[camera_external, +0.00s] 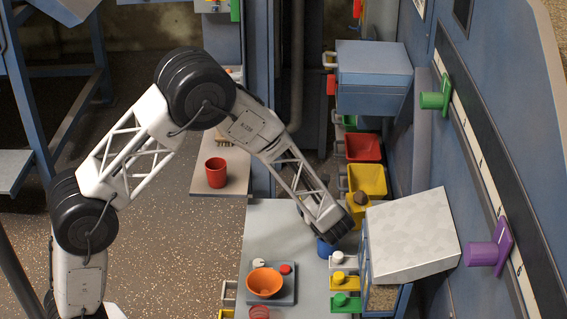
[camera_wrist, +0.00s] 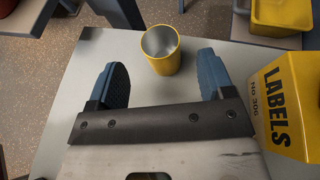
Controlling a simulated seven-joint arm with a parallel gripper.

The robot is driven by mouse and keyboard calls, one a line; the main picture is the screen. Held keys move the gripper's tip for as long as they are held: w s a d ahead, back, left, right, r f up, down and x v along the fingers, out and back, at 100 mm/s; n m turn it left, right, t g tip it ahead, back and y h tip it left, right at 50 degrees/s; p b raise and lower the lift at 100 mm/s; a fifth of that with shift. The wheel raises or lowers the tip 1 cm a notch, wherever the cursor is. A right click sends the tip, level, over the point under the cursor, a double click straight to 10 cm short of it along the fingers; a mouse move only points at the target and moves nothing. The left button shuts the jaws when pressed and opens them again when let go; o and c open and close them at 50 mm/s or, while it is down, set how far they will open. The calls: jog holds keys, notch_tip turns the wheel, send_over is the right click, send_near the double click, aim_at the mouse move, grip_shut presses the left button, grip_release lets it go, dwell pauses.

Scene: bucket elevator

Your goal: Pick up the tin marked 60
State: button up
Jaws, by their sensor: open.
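A yellow tin (camera_wrist: 161,60) with an open top and a grey inside stands upright on the pale table in the wrist view. No number shows on the side facing me, so I cannot tell whether it is marked 60. My gripper (camera_wrist: 163,64) is open, with one blue-grey finger to the left of the tin and one to the right. The tin is at the far end of the gap, and I see no contact. In the external view my gripper (camera_external: 327,248) is low over the table beside the grey slanted box; I cannot make out the tin there.
A yellow box lettered LABELS (camera_wrist: 290,108) stands close to the right finger. In the external view, an orange bowl (camera_external: 264,281) sits on a tray left of my gripper. Coloured knobs (camera_external: 339,278) line the right side. A yellow bucket (camera_external: 367,181) and red bucket (camera_external: 363,147) are behind.

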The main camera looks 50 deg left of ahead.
jog(key=shift+x, duration=2.5)
jog(key=c, duration=1)
jog(key=shift+r, duration=0.15)
jog(key=shift+r, duration=0.85)
jog(key=shift+s+r, duration=0.25)
jog(key=shift+r, duration=0.6)
jog(key=s, duration=0.5)
jog(key=s+r, duration=0.1)
jog(key=s, duration=0.9)
jog(key=shift+s+r, duration=0.15)
jog(key=shift+s, duration=0.1)
